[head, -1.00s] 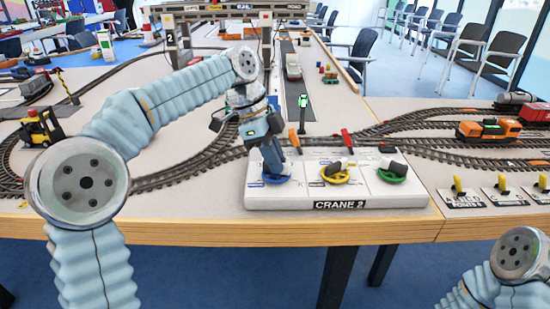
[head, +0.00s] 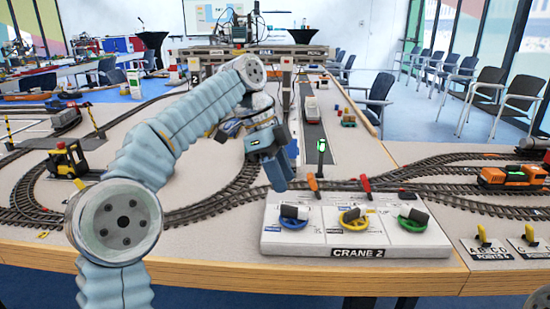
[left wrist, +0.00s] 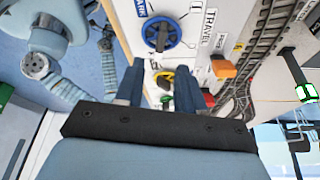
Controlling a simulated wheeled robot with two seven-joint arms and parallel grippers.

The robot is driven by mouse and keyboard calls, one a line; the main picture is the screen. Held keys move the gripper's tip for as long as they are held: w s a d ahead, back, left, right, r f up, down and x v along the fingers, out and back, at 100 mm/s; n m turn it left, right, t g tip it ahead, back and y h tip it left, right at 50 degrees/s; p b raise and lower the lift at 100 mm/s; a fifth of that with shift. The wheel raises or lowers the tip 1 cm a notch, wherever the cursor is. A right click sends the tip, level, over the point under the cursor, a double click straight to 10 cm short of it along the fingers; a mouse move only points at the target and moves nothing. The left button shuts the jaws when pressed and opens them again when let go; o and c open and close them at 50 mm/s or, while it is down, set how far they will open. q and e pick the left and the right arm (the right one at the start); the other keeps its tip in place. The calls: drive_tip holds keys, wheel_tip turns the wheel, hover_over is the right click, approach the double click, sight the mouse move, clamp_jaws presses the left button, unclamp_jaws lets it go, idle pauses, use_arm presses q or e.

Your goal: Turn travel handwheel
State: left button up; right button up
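The crane 2 panel (head: 345,240) is a white block at the table's front edge with three handwheels. The blue handwheel (head: 293,222) with a dark grip bar is at its left. In the left wrist view the blue handwheel (left wrist: 161,33) has the word TRAVEL beside it. The yellow handwheel (head: 354,221) is in the middle and the green one (head: 412,224) at the right. My left gripper (head: 281,180) hangs above and behind the blue handwheel, apart from it. Its two blue fingers (left wrist: 158,92) are apart with nothing held between them. My right gripper is out of view.
A gantry (head: 262,53) spans the back.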

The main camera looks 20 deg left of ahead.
use_arm(q)
drive_tip(key=shift+v, duration=2.4)
